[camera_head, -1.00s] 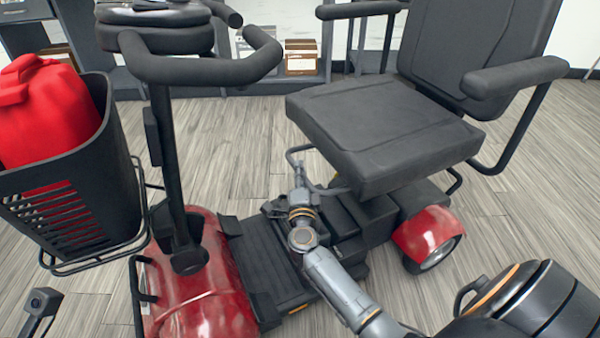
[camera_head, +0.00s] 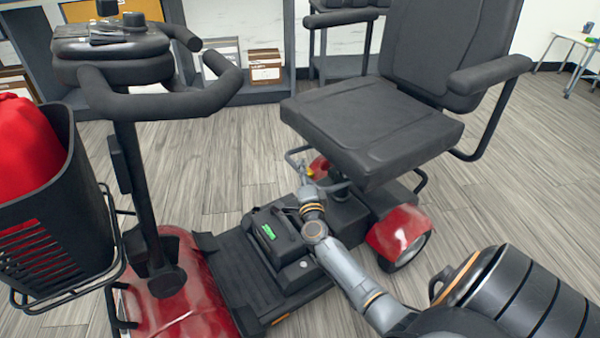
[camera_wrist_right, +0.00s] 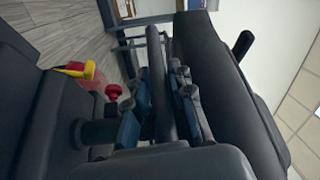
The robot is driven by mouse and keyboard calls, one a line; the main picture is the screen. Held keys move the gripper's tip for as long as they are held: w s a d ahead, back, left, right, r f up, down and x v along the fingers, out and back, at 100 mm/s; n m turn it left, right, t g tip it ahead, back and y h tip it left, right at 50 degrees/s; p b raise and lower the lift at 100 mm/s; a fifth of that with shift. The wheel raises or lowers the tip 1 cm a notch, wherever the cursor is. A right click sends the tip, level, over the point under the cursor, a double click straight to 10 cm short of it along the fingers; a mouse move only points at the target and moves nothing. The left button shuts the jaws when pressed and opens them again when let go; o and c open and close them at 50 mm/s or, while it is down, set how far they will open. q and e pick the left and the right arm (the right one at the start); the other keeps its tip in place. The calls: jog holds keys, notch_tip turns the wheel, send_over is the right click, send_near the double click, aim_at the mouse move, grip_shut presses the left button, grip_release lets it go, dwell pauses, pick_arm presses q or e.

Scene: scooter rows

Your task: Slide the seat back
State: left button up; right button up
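The black seat (camera_head: 370,125) is mounted over the red scooter's (camera_head: 185,300) rear base, with its backrest and armrests. A thin looped bar (camera_head: 290,155) sticks out below the seat's front edge. My right gripper (camera_head: 306,178) is at this bar, reaching in from the lower right. In the right wrist view the dark bar (camera_wrist_right: 155,60) runs between the two fingers of the right gripper (camera_wrist_right: 162,100), which look closed against it. My left gripper is not in view.
The tiller with handlebar (camera_head: 165,100) stands at the left, with a black basket (camera_head: 60,215) holding a red item. A black box with a green label (camera_head: 268,232) sits on the footboard. Shelves (camera_head: 270,90) stand behind. Bare floor (camera_head: 490,180) lies right of the scooter.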

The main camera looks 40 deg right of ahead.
jog(key=shift+o, duration=0.7)
jog(key=shift+d, duration=0.15)
jog(key=shift+f, duration=0.1)
jog(key=shift+s+a, duration=0.2)
jog(key=shift+s, duration=0.05)
jog(key=r+v, duration=0.1)
jog(key=v, duration=1)
jog(key=shift+s+a+f, duration=0.2)
jog(key=shift+f, duration=0.2)
